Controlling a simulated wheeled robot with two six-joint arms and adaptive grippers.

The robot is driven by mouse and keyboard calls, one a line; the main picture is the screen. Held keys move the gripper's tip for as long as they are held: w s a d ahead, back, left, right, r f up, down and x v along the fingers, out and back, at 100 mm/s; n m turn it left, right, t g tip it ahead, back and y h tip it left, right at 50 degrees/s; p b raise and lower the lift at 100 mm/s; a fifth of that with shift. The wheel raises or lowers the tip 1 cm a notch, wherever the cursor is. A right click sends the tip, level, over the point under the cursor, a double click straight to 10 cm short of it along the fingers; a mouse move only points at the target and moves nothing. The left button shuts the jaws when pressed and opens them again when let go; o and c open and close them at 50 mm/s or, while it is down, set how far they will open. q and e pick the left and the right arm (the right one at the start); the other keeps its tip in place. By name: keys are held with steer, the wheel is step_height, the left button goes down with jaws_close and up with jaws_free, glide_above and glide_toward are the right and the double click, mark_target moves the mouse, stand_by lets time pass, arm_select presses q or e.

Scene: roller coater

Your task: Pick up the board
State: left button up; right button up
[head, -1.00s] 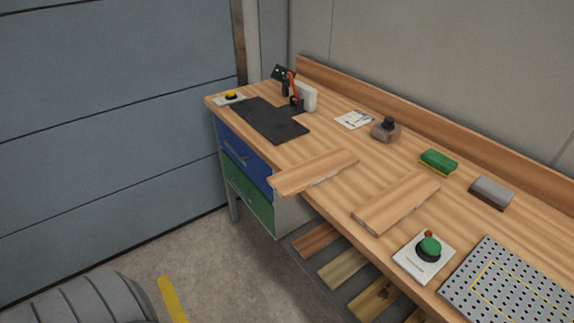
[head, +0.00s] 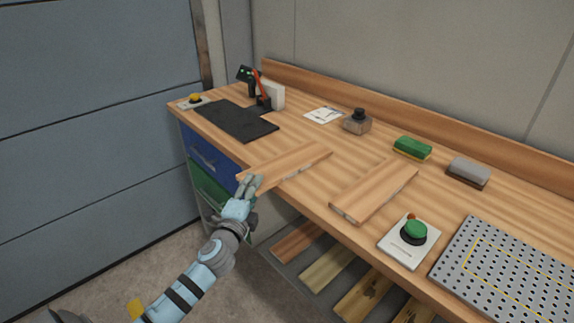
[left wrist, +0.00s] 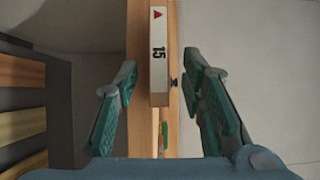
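Two light wooden boards lie on the workbench. The left board (head: 290,162) sticks out over the front edge; the right board (head: 375,190) lies to its right. My left gripper (head: 248,184) is at the overhanging near end of the left board. In the left wrist view my left gripper (left wrist: 163,92) is open, with a finger on either side of wood and a pale strip (left wrist: 157,60) marked "15" with a red triangle. Gaps show between the strip and both fingers. My right gripper is not in view.
Several planks (head: 328,268) lie on the shelf below. Drawers stand under the left end.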

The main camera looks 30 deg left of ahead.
arm_select(q)
steer(key=x, duration=0.4)
steer(key=shift+w+d+f, duration=0.1)
jaws_close()
